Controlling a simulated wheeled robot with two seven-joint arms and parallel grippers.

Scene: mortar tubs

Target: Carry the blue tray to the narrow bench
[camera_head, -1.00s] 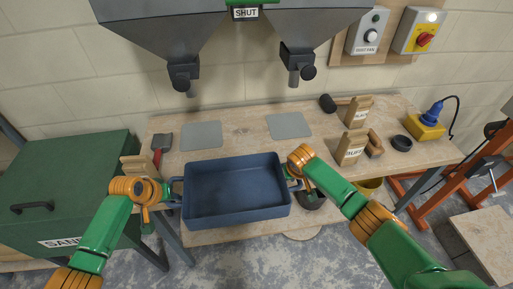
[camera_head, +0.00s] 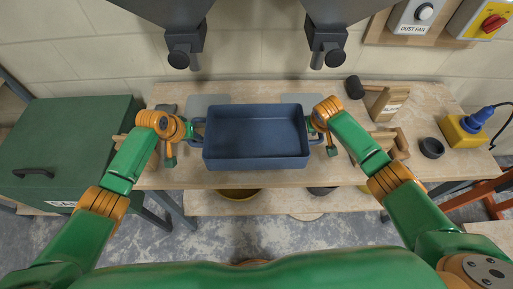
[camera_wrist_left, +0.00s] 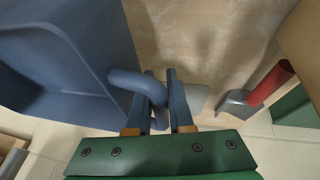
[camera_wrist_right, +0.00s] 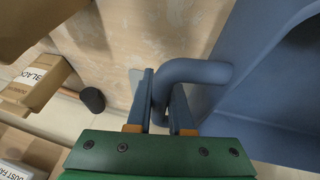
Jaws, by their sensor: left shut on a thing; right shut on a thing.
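The empty blue tray (camera_head: 256,138) is level in front of me in the head view, over the wooden bench. My left gripper (camera_head: 190,130) is shut on the tray's left handle, and the left wrist view shows that handle (camera_wrist_left: 140,84) between the fingers (camera_wrist_left: 160,100). My right gripper (camera_head: 322,128) is shut on the right handle, and the right wrist view shows that handle (camera_wrist_right: 190,72) between the fingers (camera_wrist_right: 162,102). I cannot tell whether the tray's underside touches the bench. I cannot tell which surface is the narrow bench.
The wooden bench (camera_head: 330,177) holds a black round dish (camera_head: 432,148), a yellow-and-blue tool (camera_head: 467,130) and wooden boxes (camera_head: 386,104). Two hopper spouts (camera_head: 326,48) hang above the back. A green sand bin (camera_head: 70,150) stands left. An orange frame (camera_head: 485,190) stands right.

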